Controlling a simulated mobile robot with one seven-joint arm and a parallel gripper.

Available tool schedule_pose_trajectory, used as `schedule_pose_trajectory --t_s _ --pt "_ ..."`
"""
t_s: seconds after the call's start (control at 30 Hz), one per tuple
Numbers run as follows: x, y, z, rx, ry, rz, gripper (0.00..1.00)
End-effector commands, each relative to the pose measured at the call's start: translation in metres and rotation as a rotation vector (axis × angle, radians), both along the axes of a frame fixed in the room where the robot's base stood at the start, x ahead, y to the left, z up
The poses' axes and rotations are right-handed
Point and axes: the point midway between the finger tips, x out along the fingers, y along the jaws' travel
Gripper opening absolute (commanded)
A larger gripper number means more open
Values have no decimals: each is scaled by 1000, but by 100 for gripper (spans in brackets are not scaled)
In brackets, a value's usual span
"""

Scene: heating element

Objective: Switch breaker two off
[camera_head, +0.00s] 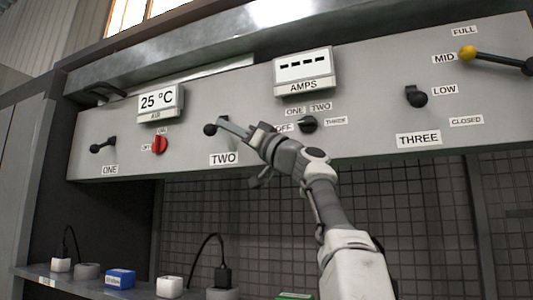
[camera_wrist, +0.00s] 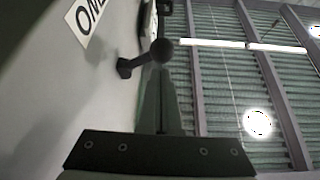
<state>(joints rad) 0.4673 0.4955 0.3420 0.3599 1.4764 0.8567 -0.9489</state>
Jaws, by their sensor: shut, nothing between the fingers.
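Breaker two's lever (camera_head: 210,129) is black with a ball end and sits on the grey panel above the TWO label (camera_head: 224,159). Its ball points left, and part of its mount is hidden behind my fingers. My gripper (camera_head: 222,122) reaches in from the right, shut and empty, with its fingertips right beside the ball. In the wrist view my closed fingers (camera_wrist: 161,75) point up at a black ball lever (camera_wrist: 160,50) that stands out from the panel just beyond the tips. I cannot tell whether they touch it.
Breaker one's lever (camera_head: 103,145) is to the left and breaker three's lever (camera_head: 416,97) to the right. A red knob (camera_head: 160,144), a black selector knob (camera_head: 307,124) and a yellow-ended lever (camera_head: 468,53) also stick out. A shelf (camera_head: 140,291) with small items runs below.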

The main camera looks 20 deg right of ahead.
Motion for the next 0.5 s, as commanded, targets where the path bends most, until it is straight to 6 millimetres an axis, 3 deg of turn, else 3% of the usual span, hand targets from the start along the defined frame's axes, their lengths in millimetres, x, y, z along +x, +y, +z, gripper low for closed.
schedule_pose_trajectory --t_s 0.03,0.5 --pt "-6 -6 -11 -1 -1 -3 0" --pt "-56 -53 -51 0 -1 -4 0"
